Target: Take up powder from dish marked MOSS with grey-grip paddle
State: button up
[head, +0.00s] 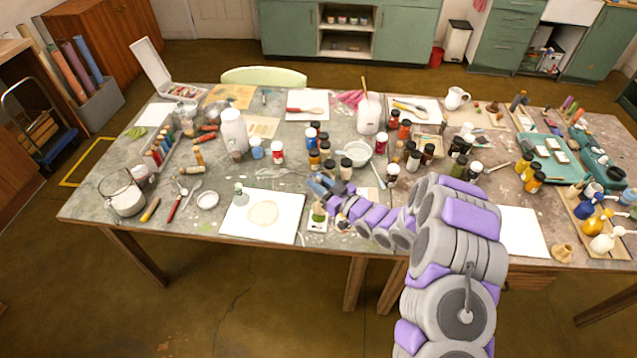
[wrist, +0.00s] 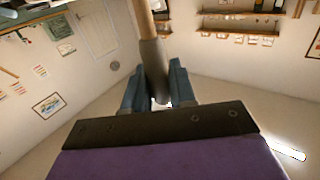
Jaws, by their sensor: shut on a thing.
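My gripper (head: 322,187) is low over the front middle of the table in the head view. In the wrist view my gripper (wrist: 157,88) is shut on the grey grip of a paddle (wrist: 151,55). A pale wooden shaft runs from the grip out of the top of the picture, so its far end is hidden there. I cannot tell whether the paddle touches the powder.
A white sheet with a pale round patch (head: 263,214) lies left of the dish. A small bottle (head: 240,194) stands at its upper left. Several paint jars and a white bowl (head: 358,153) crowd behind my gripper. My arm covers the table to the right.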

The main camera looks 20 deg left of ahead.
jog(key=shift+f, duration=0.45)
dwell(1.1)
jog(key=shift+r, duration=0.1)
jog(key=shift+r+p, duration=1.4)
jog(key=shift+r, duration=2.05)
